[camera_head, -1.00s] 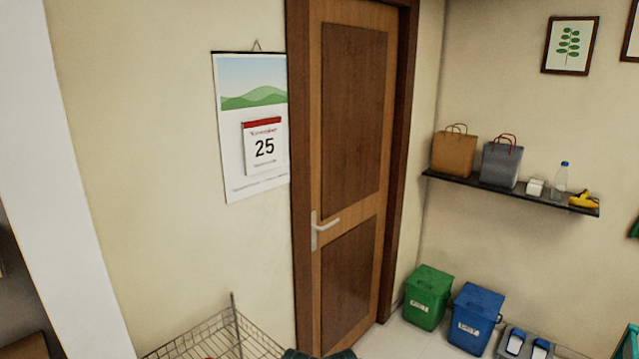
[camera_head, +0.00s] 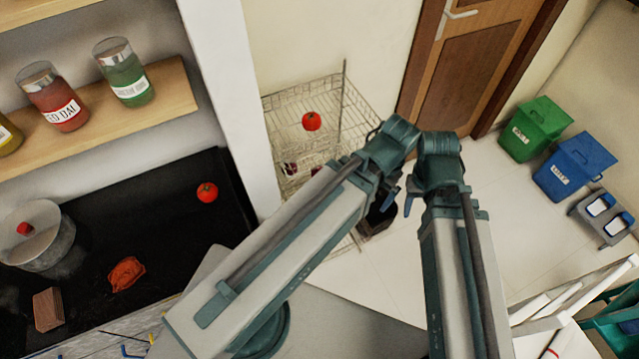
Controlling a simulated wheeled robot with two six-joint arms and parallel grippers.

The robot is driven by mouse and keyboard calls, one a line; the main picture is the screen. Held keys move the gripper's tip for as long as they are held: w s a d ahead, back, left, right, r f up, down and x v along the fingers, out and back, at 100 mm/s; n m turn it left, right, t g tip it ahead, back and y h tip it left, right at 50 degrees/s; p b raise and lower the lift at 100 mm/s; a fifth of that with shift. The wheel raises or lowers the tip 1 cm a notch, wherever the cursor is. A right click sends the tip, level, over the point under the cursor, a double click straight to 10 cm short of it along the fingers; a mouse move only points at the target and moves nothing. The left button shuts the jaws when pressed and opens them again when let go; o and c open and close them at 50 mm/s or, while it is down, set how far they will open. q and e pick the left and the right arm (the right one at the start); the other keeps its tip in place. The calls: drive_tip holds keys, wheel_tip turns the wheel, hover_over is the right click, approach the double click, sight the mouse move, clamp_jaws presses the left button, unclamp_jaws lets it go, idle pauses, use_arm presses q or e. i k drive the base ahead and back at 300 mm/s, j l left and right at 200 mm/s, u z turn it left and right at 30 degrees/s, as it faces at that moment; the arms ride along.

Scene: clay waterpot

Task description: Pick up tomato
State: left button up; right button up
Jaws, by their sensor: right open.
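One round red tomato (camera_head: 207,192) with a dark stem sits on the black countertop near its right edge. Another round red tomato (camera_head: 312,121) rests on the upper level of the wire rack. My right gripper (camera_head: 409,192) is open, near the middle of the view and right of both tomatoes, apart from them. Its fingers show only partly between my two arms. My left arm comes in from the lower left and ends close beside it; its fingers are mostly hidden, so their state is unclear.
A pot (camera_head: 40,240) stands on the black countertop (camera_head: 165,225), with a crumpled orange-red item (camera_head: 126,274) nearby. Jars line the shelf (camera_head: 170,90) above. The wire rack (camera_head: 285,95) stands beyond a white wall edge. Green (camera_head: 535,128) and blue (camera_head: 575,165) bins stand at right.

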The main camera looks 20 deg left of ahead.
sight(206, 193)
drive_tip(key=k+u, duration=0.15)
drive_tip(key=k, duration=0.2)
drive_tip(key=k+j+u, duration=0.1)
drive_tip(key=j, duration=0.25)
drive_tip(key=k+j+u, duration=0.1)
drive_tip(key=j, duration=0.25)
drive_tip(key=k+j+u, duration=0.1)
drive_tip(key=j, duration=0.3)
drive_tip(key=k, duration=0.1)
